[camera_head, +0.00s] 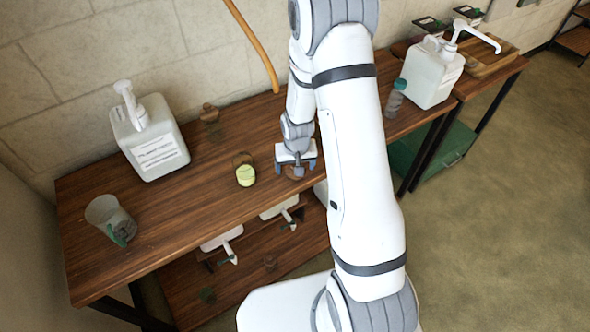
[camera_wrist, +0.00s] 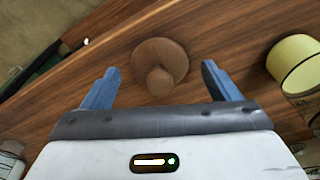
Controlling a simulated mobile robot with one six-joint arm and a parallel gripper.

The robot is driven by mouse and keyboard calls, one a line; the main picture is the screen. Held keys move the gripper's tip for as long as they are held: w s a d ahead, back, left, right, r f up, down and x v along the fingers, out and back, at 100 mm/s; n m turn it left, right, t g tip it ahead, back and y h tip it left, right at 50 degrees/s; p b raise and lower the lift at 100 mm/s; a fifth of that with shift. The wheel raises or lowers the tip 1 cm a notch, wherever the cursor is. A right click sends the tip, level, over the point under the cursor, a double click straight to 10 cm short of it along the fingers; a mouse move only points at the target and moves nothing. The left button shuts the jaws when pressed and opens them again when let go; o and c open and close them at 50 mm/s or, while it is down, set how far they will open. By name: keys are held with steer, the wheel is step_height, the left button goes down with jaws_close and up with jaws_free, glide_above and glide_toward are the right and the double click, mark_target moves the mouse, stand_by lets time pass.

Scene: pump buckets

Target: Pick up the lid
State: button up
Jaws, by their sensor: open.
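The lid (camera_wrist: 160,62) is a round brown wooden disc with a knob. In the wrist view it lies on the brown wooden table between my gripper's two blue fingers, with its knob towards the palm. In the head view the lid (camera_head: 293,172) is mostly hidden behind my gripper. My gripper (camera_head: 297,168) is open and points down over the table. In the wrist view my gripper (camera_wrist: 158,85) has a finger on each side of the lid, with nothing held.
A small yellow-green cup (camera_head: 245,175) stands just left of my gripper. A white pump bottle (camera_head: 150,145) and a clear cup (camera_head: 108,218) stand further left. Another white pump bottle (camera_head: 432,75) and a grey bottle (camera_head: 394,100) stand right. A brown lid-like object (camera_head: 209,113) lies near the wall.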

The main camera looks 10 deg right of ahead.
steer(key=shift+c, duration=0.5)
steer(key=c, duration=1)
steer(key=shift+o, duration=0.2)
steer(key=shift+r, duration=0.1)
